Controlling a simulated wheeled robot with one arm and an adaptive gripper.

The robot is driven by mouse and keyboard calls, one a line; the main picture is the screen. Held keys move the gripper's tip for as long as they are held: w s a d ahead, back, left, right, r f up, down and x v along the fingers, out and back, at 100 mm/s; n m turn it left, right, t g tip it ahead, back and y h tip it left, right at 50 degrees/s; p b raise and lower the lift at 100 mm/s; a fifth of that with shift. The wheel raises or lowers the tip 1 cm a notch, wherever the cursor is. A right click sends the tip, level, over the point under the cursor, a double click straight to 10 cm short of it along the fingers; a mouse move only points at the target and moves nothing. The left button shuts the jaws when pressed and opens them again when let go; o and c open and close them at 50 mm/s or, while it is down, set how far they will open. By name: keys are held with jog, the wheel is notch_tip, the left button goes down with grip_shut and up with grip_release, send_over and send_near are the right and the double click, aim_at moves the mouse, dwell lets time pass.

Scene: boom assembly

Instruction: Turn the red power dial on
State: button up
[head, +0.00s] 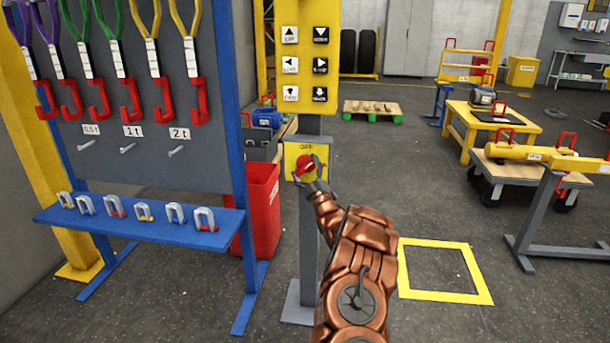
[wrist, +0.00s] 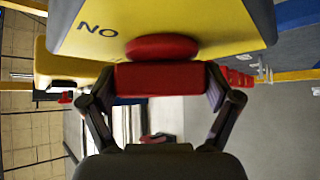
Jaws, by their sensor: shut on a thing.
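The red power dial (head: 304,164) sits on a yellow plate (head: 291,158) on a grey post, below the yellow button panel (head: 306,30). In the wrist view the dial shows as a red bar (wrist: 158,78) with a round red base behind it, on a yellow face marked "NO". My gripper (head: 309,170) is at the dial, and in the wrist view its two dark fingers (wrist: 160,82) are shut on the ends of the red bar. My arm hides part of the plate and post in the head view. The bar lies level in the wrist picture.
A blue rack (head: 140,225) with hanging slings and several shackles stands to the left. A red bin (head: 260,205) is just left of the post. A yellow floor square (head: 440,296) and a cart (head: 520,165) with a yellow beam are to the right. Open floor lies between.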

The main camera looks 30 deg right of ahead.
jog(key=m+h+b, duration=0.2)
jog(key=m+h, duration=0.1)
jog(key=m, duration=0.1)
jog(key=m+h+b, duration=0.2)
jog(key=m+h, duration=0.2)
jog(key=m+h+b, duration=0.2)
jog(key=m+h, duration=0.2)
jog(key=m, duration=0.1)
jog(key=shift+f+g, duration=0.3)
jog(key=shift+f, duration=0.05)
jog(key=shift+r+m+g+h+b, duration=0.1)
jog(key=shift+m+g+h+b, duration=0.55)
jog(key=shift+m+h, duration=0.65)
jog(key=shift+r+m+g+h+b, duration=0.1)
jog(key=shift+m+g+h+b, duration=0.55)
jog(key=shift+m+h, duration=0.65)
jog(key=shift+m+g, duration=0.3)
jog(key=o, duration=0.9)
jog(key=shift+s+a+f, duration=0.25)
jog(key=shift+s+f, duration=0.1)
jog(key=shift+f, duration=0.2)
jog(key=v, duration=1)
jog(key=shift+s+a+f, duration=0.1)
jog(key=shift+s+a, duration=0.05)
jog(key=shift+s, duration=0.1)
